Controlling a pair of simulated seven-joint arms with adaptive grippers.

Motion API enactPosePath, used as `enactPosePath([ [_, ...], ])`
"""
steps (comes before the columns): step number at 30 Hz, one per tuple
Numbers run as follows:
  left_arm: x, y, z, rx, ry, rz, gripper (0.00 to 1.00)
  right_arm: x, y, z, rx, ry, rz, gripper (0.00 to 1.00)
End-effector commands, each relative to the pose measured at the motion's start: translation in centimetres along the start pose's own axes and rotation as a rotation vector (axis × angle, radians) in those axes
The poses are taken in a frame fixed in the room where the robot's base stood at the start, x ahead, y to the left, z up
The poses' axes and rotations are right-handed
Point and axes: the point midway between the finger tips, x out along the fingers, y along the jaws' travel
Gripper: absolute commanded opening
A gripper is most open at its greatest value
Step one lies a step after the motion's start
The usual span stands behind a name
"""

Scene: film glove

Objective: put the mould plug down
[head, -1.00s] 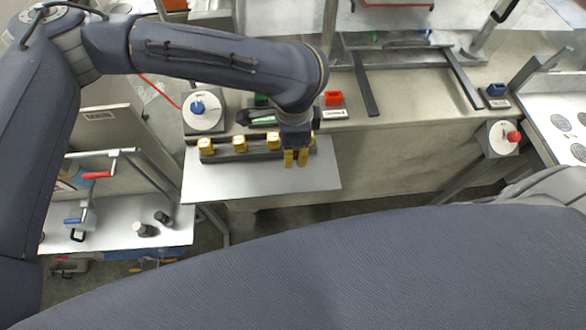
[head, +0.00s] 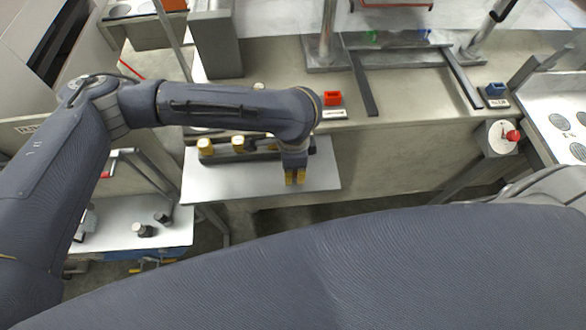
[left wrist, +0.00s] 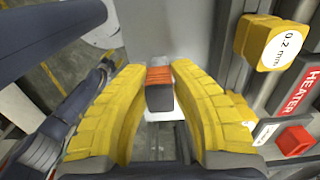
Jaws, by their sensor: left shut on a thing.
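My left gripper (head: 294,176) hangs over the right part of a white board (head: 225,185) in the head view, its yellow fingertips pointing down. In the left wrist view the yellow fingers (left wrist: 158,80) stand on both sides of a dark grey piece with an orange ribbed band, the mould plug (left wrist: 160,97). The gripper is shut on it. In the head view the fingers hide the plug, and I cannot tell whether it touches the board. My right gripper is not in view.
A dark rack (head: 222,156) with yellow-capped pieces stands on the board, left of the gripper and partly behind my arm. A yellow cap marked 0.2 mm (left wrist: 272,44) is close on the right in the wrist view. A red box (head: 332,98) sits behind. The board's front is clear.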

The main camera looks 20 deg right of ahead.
Motion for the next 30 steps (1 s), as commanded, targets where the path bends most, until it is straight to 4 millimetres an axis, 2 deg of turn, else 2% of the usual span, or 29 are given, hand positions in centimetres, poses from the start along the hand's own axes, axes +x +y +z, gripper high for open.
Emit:
enactPosePath([
  [12, 0.33, -0.03, 0.03, 0.0, -0.001, 0.0, 0.0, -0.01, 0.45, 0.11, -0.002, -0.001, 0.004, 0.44],
  [13, 0.37, -0.03, 0.03, 0.0, -0.001, 0.0, 0.24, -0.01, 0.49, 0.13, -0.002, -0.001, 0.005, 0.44],
  [18, 0.34, -0.02, 0.02, 0.0, -0.001, 0.0, 0.42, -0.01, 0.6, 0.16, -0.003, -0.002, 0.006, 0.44],
  [26, 0.25, -0.01, 0.01, 0.0, 0.0, 0.0, 0.42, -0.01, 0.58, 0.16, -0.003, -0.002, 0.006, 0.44],
  [30, -0.49, -0.07, 0.0, 0.0, 0.0, -0.001, 0.42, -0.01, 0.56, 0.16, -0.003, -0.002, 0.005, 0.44],
])
